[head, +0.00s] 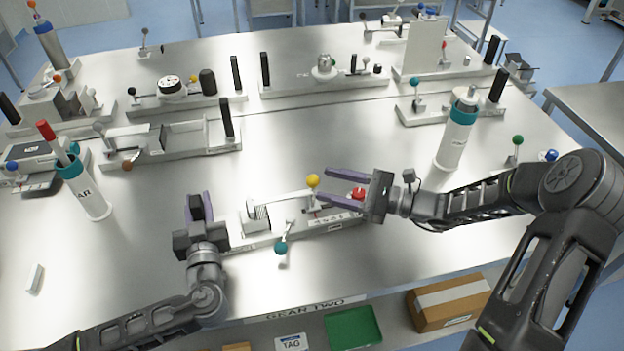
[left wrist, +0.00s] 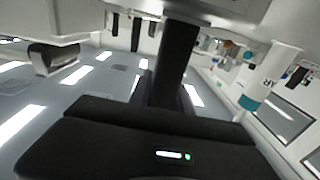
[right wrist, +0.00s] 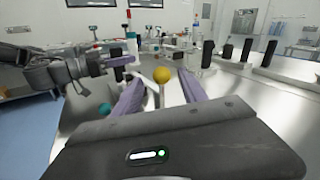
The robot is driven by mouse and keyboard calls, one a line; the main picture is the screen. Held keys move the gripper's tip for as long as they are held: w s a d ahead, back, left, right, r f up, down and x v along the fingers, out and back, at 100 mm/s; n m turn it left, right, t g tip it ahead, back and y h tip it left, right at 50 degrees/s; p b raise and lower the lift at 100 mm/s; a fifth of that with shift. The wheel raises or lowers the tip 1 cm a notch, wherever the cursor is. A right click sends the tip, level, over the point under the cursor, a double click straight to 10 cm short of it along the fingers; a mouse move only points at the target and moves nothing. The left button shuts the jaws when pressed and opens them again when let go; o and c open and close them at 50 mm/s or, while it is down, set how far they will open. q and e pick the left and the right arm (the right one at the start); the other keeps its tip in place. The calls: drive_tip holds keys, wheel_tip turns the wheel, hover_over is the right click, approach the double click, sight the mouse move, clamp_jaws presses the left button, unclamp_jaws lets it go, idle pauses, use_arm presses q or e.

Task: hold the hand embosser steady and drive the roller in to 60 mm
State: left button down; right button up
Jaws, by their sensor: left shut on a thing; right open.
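The hand embosser (head: 322,222) appears to be the long pale fixture at the table's near middle. It has a lever with a yellow ball (head: 313,180), a lower lever with a teal ball (head: 281,248) and a red knob (head: 358,192). My left gripper (head: 199,200) is shut on a black upright handle (left wrist: 175,60) at its left end. My right gripper (head: 322,185) is open and level, its purple fingers pointing left. The yellow ball lies at the fingertips, and shows between the fingers in the right wrist view (right wrist: 162,75). I cannot make out the roller.
Several similar fixtures line the back and left of the table. A white bottle with a teal collar (head: 456,130) stands behind my right forearm, another (head: 85,185) at the left. A cardboard box (head: 448,303) and green tray (head: 353,328) lie below the front edge. The front left tabletop is mostly clear.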

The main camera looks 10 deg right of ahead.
use_arm(q)
drive_tip(key=shift+f, duration=0.55)
use_arm(e)
drive_tip(key=v, duration=0.4)
drive_tip(key=shift+s+d, duration=0.15)
drive_tip(key=shift+s, duration=0.05)
use_arm(q)
drive_tip(key=shift+r, duration=0.3)
use_arm(e)
drive_tip(key=shift+w, duration=0.1)
use_arm(q)
drive_tip(key=c, duration=1.3)
unclamp_jaws()
drive_tip(key=shift+w+r, duration=0.1)
drive_tip(key=shift+w, duration=0.05)
drive_tip(key=shift+c, duration=0.2)
drive_tip(key=shift+o, duration=1.1)
drive_tip(key=shift+r, duration=0.1)
drive_tip(key=shift+r, duration=0.1)
wheel_tip(320, 180, up, 10)
